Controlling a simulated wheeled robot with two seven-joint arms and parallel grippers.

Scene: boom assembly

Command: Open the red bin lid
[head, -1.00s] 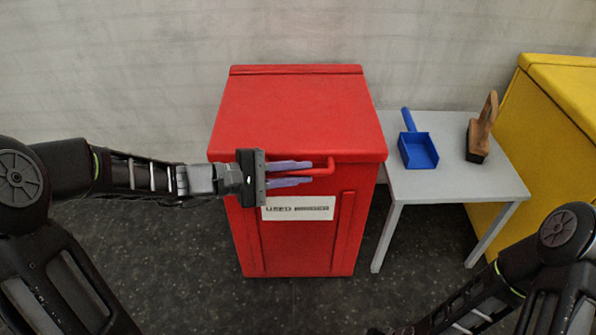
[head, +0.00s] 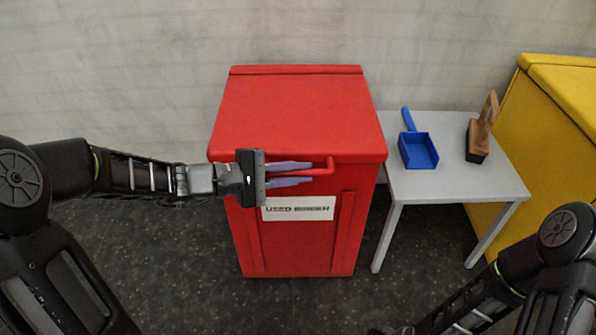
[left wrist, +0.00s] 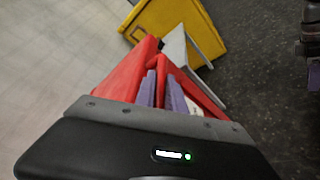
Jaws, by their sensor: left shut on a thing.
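The red bin (head: 300,235) stands upright in the middle of the head view, with a white label on its front. Its red lid (head: 300,110) lies closed on top. A red bar handle (head: 322,170) sticks out at the lid's front edge. My left gripper (head: 311,173) comes in from the left, its two purple fingers above and below the handle, shut on it. In the left wrist view the purple fingers (left wrist: 161,92) lie along the red lid and handle. My right arm shows at the lower right, but its gripper's fingers are not visible.
A small grey table (head: 440,185) stands right of the bin, holding a blue dustpan (head: 418,150) and a wooden-handled brush (head: 482,132). A yellow bin (head: 560,110) stands at the far right. A pale wall is close behind the red bin.

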